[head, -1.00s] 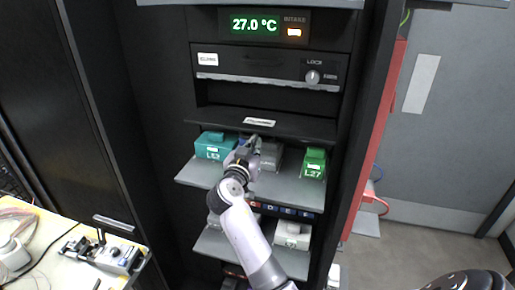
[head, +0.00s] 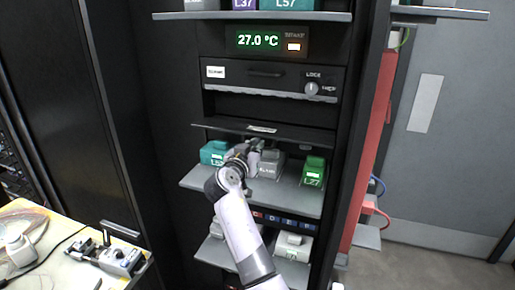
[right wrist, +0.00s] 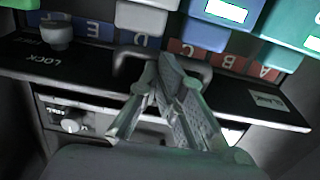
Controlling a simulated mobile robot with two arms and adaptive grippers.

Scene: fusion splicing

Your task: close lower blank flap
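The lower blank flap, a dark panel with a small white label (head: 300,136), juts out open in the head view below a dark slot in the rack. My right gripper (head: 253,150) is just under and in front of the flap, over the shelf between a teal box and a grey box. In the right wrist view my right gripper (right wrist: 162,66) has its two fingers drawn together at the tips, with nothing seen between them. Any contact with the flap cannot be made out. My left gripper is not in view.
The shelf (head: 300,203) holds a teal box (head: 214,153), a grey box (head: 271,164) and a green box (head: 313,171). Above the slot is a drawer front with a lock knob (head: 312,88). A lower shelf holds more boxes. A table (head: 45,268) stands at left.

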